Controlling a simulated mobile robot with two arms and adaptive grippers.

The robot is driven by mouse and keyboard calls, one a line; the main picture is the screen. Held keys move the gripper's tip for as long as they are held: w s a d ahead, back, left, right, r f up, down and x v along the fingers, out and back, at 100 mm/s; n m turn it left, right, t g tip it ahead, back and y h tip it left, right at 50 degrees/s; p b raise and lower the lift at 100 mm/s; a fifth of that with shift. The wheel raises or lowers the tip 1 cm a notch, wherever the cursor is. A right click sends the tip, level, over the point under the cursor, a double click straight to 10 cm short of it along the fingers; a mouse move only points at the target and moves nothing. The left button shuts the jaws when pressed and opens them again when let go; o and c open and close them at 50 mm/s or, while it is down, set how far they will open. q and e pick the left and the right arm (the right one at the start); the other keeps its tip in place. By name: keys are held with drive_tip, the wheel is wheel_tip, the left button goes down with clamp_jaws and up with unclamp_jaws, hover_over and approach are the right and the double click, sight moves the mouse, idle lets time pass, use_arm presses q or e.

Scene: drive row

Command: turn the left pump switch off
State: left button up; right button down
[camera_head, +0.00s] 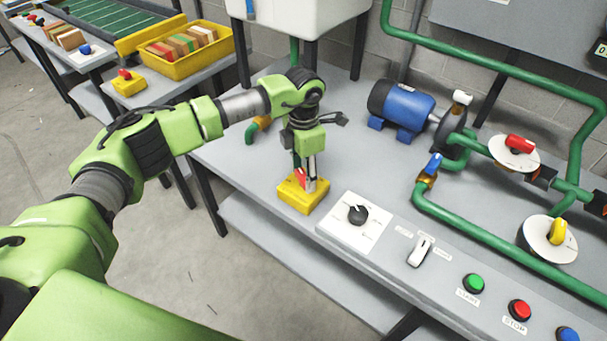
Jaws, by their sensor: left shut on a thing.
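A yellow switch box (303,199) with a red lever (301,178) sits at the front left of the grey pump bench. My left gripper (307,181) points down over this box and is shut on the red lever. Its fingers partly hide the lever, so I cannot tell its exact angle. A blue pump motor (401,108) stands further back on the bench. My right gripper is not in view.
A black rotary knob (358,214) on a white plate lies just right of the box. A white toggle (420,249), a green button (474,284) and a red button (520,310) follow along the front edge. Green pipes (500,255) and valves fill the right side.

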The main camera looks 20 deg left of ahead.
sight(304, 176)
use_arm(q)
drive_tip(key=n, duration=0.5)
idle(0.8)
drive_tip(key=o, duration=1.1)
wheel_tip(304, 176, up, 12)
drive_tip(key=shift+r, duration=0.1)
